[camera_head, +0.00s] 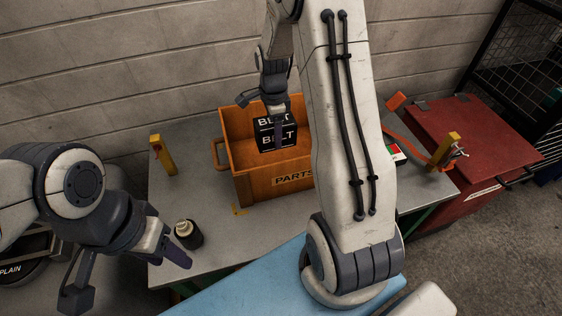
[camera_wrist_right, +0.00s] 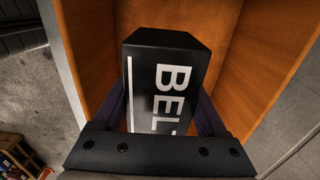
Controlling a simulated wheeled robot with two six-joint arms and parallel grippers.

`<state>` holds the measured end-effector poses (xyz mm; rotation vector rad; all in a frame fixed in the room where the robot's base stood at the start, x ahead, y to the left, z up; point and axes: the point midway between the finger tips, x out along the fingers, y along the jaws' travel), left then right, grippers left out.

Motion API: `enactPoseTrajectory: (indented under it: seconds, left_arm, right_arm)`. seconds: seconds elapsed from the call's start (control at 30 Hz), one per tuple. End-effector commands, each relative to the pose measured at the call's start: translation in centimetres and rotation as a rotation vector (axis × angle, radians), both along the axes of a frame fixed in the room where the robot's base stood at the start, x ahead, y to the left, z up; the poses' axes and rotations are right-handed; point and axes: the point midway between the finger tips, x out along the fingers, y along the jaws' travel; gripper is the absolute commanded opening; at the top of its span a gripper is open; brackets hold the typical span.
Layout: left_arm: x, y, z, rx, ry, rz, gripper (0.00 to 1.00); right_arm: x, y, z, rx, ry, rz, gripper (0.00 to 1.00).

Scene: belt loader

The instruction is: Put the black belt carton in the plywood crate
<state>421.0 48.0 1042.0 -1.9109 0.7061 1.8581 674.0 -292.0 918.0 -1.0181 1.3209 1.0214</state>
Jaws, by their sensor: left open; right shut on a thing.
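The black belt carton (camera_head: 265,143), with white BELT lettering, is at the opening of the orange-brown plywood crate (camera_head: 252,187), which is labelled PARTS. My right gripper (camera_head: 275,108) is shut on the carton from above. In the right wrist view the carton (camera_wrist_right: 172,75) sits between the fingers, with the crate's walls (camera_wrist_right: 255,50) around and beyond it. I cannot tell whether the carton touches the crate floor, as its lower part is hidden. My left gripper (camera_head: 128,282) is open and empty at the lower left, apart from the crate.
The crate stands on a grey table (camera_head: 190,200). A dark bottle with a pale cap (camera_head: 188,236) stands near my left gripper. Yellow posts (camera_head: 162,155) rise at the left and right. A red chest (camera_head: 460,140) is at the right. My right arm hides part of the table.

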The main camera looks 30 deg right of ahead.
Motion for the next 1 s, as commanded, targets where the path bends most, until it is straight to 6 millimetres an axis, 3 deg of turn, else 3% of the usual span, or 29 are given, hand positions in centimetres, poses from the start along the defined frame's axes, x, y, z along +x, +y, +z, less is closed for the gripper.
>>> enactPoseTrajectory:
  seconds: [0.03,0.13,0.5,0.83,1.0]
  left_arm:
    - [0.0,0.0,-0.8,0.000,0.000,0.000,0.50]
    - [0.0,0.0,-1.3,0.000,0.000,0.000,0.50]
    - [0.0,0.0,-0.9,0.000,0.000,0.000,0.50]
    - [0.0,0.0,-0.6,-0.001,-0.001,0.000,0.50]
    - [0.0,0.0,-0.6,-0.001,-0.001,0.000,0.50]
  right_arm:
    - [0.0,0.0,-1.1,0.000,-0.001,0.000,0.00]
    - [0.1,0.0,-2.1,-0.001,-0.002,0.001,0.00]
    - [0.0,0.1,-7.7,0.000,0.001,0.001,0.00]
    - [0.0,0.1,-11.6,0.000,0.000,0.001,0.00]
    - [0.1,0.0,-12.3,-0.001,-0.004,0.001,0.00]
